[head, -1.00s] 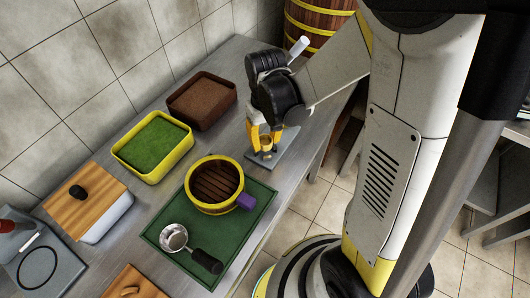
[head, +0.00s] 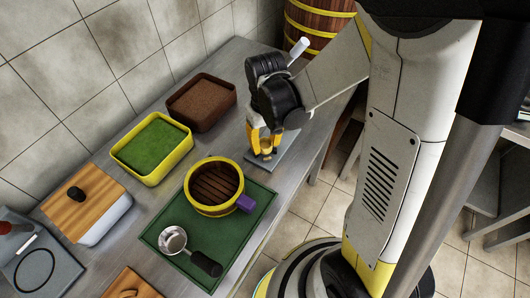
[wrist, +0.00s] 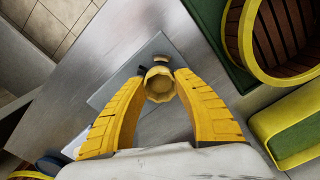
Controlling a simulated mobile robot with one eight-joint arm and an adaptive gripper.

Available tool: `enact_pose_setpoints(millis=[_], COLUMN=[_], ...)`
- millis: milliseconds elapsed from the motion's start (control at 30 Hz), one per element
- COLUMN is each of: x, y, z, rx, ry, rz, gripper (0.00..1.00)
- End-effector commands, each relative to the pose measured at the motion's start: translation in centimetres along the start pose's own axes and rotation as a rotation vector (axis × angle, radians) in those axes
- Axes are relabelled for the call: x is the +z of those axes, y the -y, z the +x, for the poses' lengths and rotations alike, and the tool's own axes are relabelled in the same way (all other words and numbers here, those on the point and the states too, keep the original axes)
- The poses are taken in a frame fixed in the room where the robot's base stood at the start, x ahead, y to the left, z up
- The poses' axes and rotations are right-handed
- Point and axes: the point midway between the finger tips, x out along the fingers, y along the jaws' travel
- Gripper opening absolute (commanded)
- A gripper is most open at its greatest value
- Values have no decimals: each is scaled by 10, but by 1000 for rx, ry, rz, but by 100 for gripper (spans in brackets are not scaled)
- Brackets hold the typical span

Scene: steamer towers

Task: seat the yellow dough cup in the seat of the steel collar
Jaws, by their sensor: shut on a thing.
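My gripper (wrist: 159,82) is shut on the yellow dough cup (wrist: 159,87), which sits between the two yellow fingertips in the wrist view. In the head view my gripper (head: 265,148) points down over a grey plate (head: 289,153) near the right edge of the counter. The plate (wrist: 108,98) also shows below the cup in the wrist view. A small tan piece and a dark piece show just beyond the cup. The steel collar and its seat cannot be made out clearly; the cup and fingers cover that part of the plate. I cannot tell whether the cup touches anything beneath.
A round yellow-rimmed steamer (head: 194,204) and a ladle (head: 185,248) rest on a green mat (head: 246,226). A green-filled yellow tray (head: 152,181) and a brown tray (head: 203,119) stand near the wall. A wood-lidded box (head: 100,200) is at left.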

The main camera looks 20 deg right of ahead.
Motion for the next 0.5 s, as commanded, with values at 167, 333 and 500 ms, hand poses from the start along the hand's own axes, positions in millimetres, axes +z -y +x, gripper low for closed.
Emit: enact_pose_setpoints(millis=[167, 333, 500], x=[0, 0, 0], y=[0, 0, 0], z=[3, 5, 7], rx=[0, 0, 0], ry=[0, 0, 0], rz=[0, 0, 0], gripper=[0, 0, 0])
